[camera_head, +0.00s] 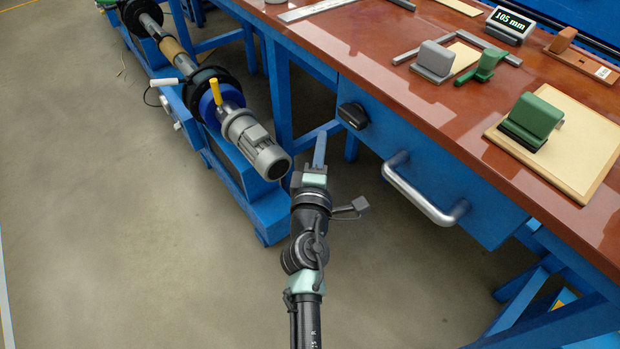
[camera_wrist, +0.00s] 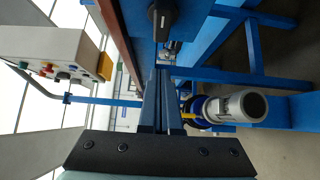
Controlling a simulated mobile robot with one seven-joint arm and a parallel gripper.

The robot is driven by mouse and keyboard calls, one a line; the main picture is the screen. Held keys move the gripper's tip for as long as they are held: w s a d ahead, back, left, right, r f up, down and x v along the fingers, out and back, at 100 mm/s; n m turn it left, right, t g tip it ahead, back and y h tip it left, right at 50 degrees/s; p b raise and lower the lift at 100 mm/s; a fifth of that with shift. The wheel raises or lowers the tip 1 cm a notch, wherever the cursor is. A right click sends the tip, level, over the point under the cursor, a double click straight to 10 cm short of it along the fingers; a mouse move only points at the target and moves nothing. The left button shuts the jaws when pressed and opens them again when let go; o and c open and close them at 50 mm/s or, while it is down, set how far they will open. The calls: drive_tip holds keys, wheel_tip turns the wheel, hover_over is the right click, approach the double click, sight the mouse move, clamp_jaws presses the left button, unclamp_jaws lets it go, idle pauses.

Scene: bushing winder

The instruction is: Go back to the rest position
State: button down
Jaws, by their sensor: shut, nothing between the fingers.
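My gripper (camera_head: 320,152) is in front of the blue workbench, over the floor, between the winder's motor and the drawer. Its fingers are together and empty. In the wrist view the closed fingers (camera_wrist: 160,88) point away from the camera, with nothing held. My arm reaches up from the bottom of the head view, clear of the bench. The fingertips show close to the bench's lower frame in the head view; I cannot tell the exact gap.
The winder's grey motor (camera_head: 257,147) stands just left of my gripper. The drawer handle (camera_head: 423,190) juts out on the right, and a black knob (camera_head: 353,115) is above. The red-brown benchtop (camera_head: 395,92) holds green and grey blocks. Open floor (camera_head: 130,250) lies left.

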drive_tip(key=s, duration=0.7)
drive_tip(key=shift+s+a+f, duration=0.15)
drive_tip(key=shift+s+a, duration=0.2)
drive_tip(key=shift+s, duration=0.05)
wheel_tip(320, 180, up, 32)
drive_tip(key=d+m+t+h, duration=0.2)
drive_tip(key=m+t, duration=0.3)
drive_tip(key=m, duration=0.7)
drive_tip(key=s+a+r+m+t+y, duration=0.2)
drive_tip(key=s+r+t+y, duration=0.1)
drive_tip(key=s+r, duration=0.55)
drive_tip(key=s+a+r+m+t+y, duration=0.2)
drive_tip(key=s+r, duration=0.4)
drive_tip(key=r, duration=0.6)
wheel_tip(320, 180, up, 16)
drive_tip(key=w+p, duration=0.2)
drive_tip(key=p, duration=1.5)
drive_tip(key=shift+a+f, duration=0.1)
